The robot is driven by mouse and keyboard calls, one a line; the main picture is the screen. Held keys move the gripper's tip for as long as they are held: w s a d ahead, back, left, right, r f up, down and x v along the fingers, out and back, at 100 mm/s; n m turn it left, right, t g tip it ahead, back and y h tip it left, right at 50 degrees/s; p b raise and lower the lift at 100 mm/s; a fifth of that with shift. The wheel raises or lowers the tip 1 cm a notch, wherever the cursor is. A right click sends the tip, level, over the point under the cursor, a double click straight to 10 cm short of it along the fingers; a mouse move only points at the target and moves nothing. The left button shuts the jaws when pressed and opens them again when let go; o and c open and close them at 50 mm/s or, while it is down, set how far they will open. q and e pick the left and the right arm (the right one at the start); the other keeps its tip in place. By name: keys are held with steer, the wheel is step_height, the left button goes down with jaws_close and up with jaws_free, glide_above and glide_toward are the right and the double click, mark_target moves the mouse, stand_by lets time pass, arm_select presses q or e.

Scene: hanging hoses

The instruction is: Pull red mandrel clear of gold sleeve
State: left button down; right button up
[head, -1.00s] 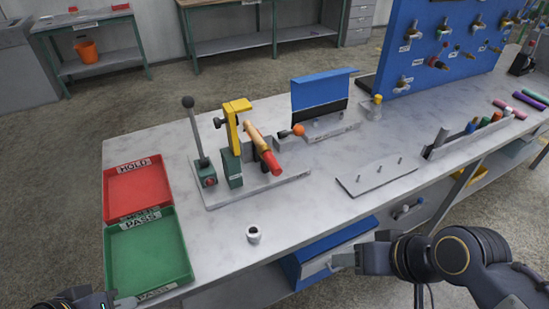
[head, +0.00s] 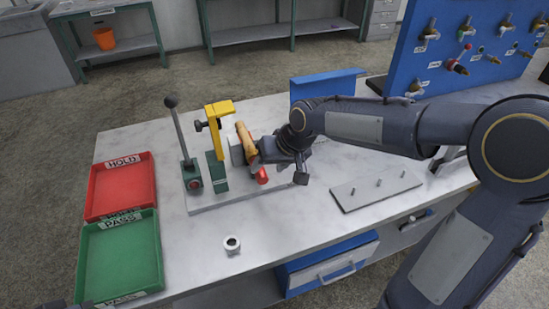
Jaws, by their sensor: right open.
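The gold sleeve (head: 246,141) lies tilted in a fixture on the workbench, beside a yellow clamp arm. The red mandrel (head: 262,176) shows as a red end below the sleeve, toward the front of the bench. My right gripper (head: 279,168) is at the mandrel, reaching in from the right, with its fingers open around or just above it. The gripper covers the middle of the mandrel and the joint with the sleeve, so I cannot tell whether a finger touches. Only a dark sliver of my left arm shows at the bottom left.
A lever with a black knob (head: 171,102) and the yellow clamp (head: 217,125) stand left of the sleeve. A red tray (head: 121,190) and green tray (head: 122,257) lie at left. A pegged plate (head: 376,187) is at right.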

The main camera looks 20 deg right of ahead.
mark_target(265, 178)
steer(key=shift+x, duration=2.25)
steer(key=c, duration=1.1)
steer(key=shift+s, duration=0.1)
steer(key=shift+s+b, duration=0.3)
steer(key=shift+s, duration=0.35)
steer(key=shift+s+f+b, duration=0.15)
steer(key=shift+s+b, duration=0.35)
steer(key=shift+s, duration=1.95)
